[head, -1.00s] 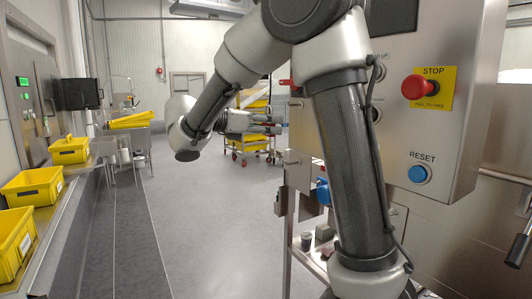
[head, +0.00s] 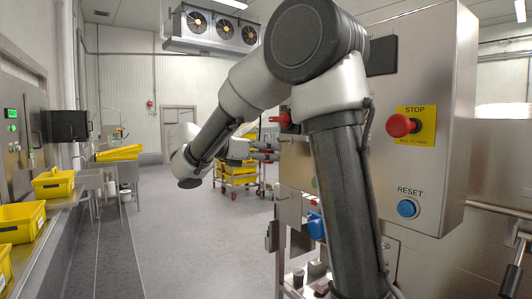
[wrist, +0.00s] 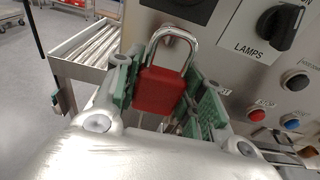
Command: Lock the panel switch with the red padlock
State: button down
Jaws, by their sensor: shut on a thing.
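The red padlock (wrist: 162,88) is in the wrist view, between the green-padded fingers of my gripper (wrist: 160,95). Its silver shackle (wrist: 172,35) points up, in front of the grey panel face. I cannot tell whether the shackle is open or passes through anything. A black switch part (wrist: 188,8) is just above the shackle, cut by the top edge. In the head view my gripper (head: 262,151) is beside the left side of the control box (head: 420,50). A red handle (head: 285,118) sticks out there, just above my gripper.
The box front carries a red STOP button (head: 401,125) and a blue RESET button (head: 407,208). A LAMPS knob (wrist: 284,26) is right of the padlock. A slatted metal tray (wrist: 88,48) is at left. Yellow crates (head: 53,183) line the left. The central floor is open.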

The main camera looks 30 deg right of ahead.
aim_at(290, 156)
jog(key=shift+d, duration=0.2)
jog(key=shift+w+d, duration=0.1)
jog(key=shift+d, duration=2.55)
jog(key=shift+f, duration=0.85)
jog(key=c, duration=0.8)
grip_release()
jog(key=a, duration=0.4)
jog(key=a+r, duration=0.1)
jog(key=a, duration=0.7)
jog(key=shift+s+r, duration=0.2)
jog(key=shift+r, duration=0.2)
